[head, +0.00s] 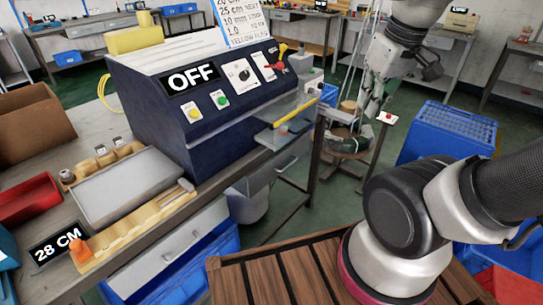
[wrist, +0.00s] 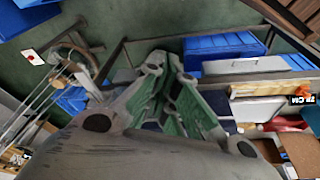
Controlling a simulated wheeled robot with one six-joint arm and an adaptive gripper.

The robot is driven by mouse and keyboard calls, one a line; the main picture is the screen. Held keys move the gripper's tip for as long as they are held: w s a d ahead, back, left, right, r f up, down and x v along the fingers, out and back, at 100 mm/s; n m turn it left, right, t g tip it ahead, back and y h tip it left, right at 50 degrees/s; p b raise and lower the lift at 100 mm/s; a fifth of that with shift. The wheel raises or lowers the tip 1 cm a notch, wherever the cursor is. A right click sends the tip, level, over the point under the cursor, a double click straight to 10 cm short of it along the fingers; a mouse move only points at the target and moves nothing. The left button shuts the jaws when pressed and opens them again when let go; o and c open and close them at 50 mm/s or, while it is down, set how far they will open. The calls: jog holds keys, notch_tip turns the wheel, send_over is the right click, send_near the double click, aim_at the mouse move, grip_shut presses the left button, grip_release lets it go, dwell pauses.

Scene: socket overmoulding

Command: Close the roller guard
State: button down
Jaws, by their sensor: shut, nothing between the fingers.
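The dark blue machine (head: 200,105) stands on the bench in the head view, its display reading OFF. At its right end is a pale clear panel with a yellow bar (head: 295,122), which looks like the roller guard. It appears tilted out from the machine front, but I cannot tell its exact position. The rollers are not clearly visible. My gripper (head: 373,100) hangs to the right of the panel, apart from it, pointing down and empty. In the wrist view my gripper (wrist: 165,70) has its fingers together with nothing between them.
A blue crate (head: 450,133) is to the right. A wooden slatted top (head: 270,280) is in front.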

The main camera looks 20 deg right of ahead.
jog(key=w+a+f+m+t+h, duration=0.2)
jog(key=w+a+f+m+h, duration=0.3)
jog(key=a+f+m, duration=0.45)
jog(key=w+a+f+m+t+h, duration=0.3)
jog(key=w+a+f+m+h, duration=0.2)
jog(key=a+f+m, duration=0.5)
jog(key=w+a+f+m+t+h, duration=0.2)
jog(key=w+a+f+m+h, duration=0.3)
jog(key=a+f+m, duration=0.45)
jog(key=w+d+m, duration=0.1)
jog(key=w+d, duration=0.2)
jog(key=d, duration=0.4)
jog(key=w+d+r, duration=0.1)
jog(key=w+d, duration=0.3)
jog(key=d, duration=0.3)
jog(key=shift+d+m, duration=0.2)
jog(key=shift+m, duration=0.2)
jog(key=shift+w+d, duration=0.1)
jog(key=shift+w, duration=0.05)
jog(key=shift+x, duration=1)
jog(key=shift+r, duration=0.15)
